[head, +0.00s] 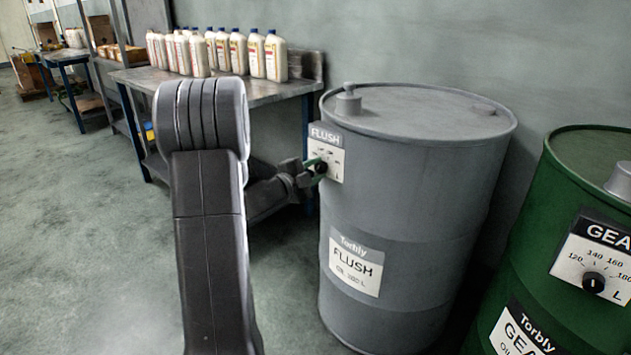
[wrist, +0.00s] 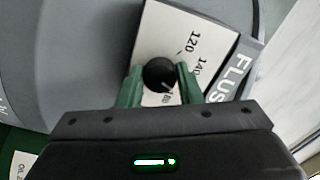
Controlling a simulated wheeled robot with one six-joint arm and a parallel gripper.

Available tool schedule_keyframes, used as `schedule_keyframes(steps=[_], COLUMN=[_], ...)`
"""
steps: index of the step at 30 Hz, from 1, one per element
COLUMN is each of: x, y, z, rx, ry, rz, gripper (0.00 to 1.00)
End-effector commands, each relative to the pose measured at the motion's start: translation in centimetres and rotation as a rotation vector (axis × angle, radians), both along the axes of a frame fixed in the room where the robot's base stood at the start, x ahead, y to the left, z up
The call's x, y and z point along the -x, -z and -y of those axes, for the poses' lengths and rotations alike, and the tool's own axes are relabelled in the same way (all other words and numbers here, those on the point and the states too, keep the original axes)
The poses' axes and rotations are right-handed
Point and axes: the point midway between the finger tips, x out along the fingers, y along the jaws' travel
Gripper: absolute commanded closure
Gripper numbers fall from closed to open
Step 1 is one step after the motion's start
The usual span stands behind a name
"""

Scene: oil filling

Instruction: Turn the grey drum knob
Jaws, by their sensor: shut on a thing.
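The grey drum (head: 410,215) stands upright right of centre in the head view, with a white "FLUSH" dial panel on its upper left side. The black knob (wrist: 159,74) sits on the dial panel (wrist: 170,30) in the wrist view, where 120 and 140 can be read; the figure beside the gripper's right finger is partly hidden. My gripper (wrist: 160,82) has its green fingers on either side of the knob and is shut on it. In the head view my gripper (head: 316,166) is at the panel, and the knob is hard to make out there.
A green drum (head: 545,240) with a "GEAR" dial stands close on the right. A workbench (head: 255,92) with several white bottles (head: 215,52) stands behind my arm on the left. The floor (head: 80,220) at the left is open.

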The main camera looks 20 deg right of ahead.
Motion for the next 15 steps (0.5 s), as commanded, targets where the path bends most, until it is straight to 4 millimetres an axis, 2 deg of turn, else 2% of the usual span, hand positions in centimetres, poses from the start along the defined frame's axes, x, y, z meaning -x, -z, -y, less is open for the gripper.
schedule_keyframes(steps=[1,15], x=[0.05,0.05], y=[0.53,0.33], z=[0.00,0.01], rx=[-0.017,-0.179], ry=[0.001,0.001], rz=[0.042,0.430], gripper=[0.91,0.91])
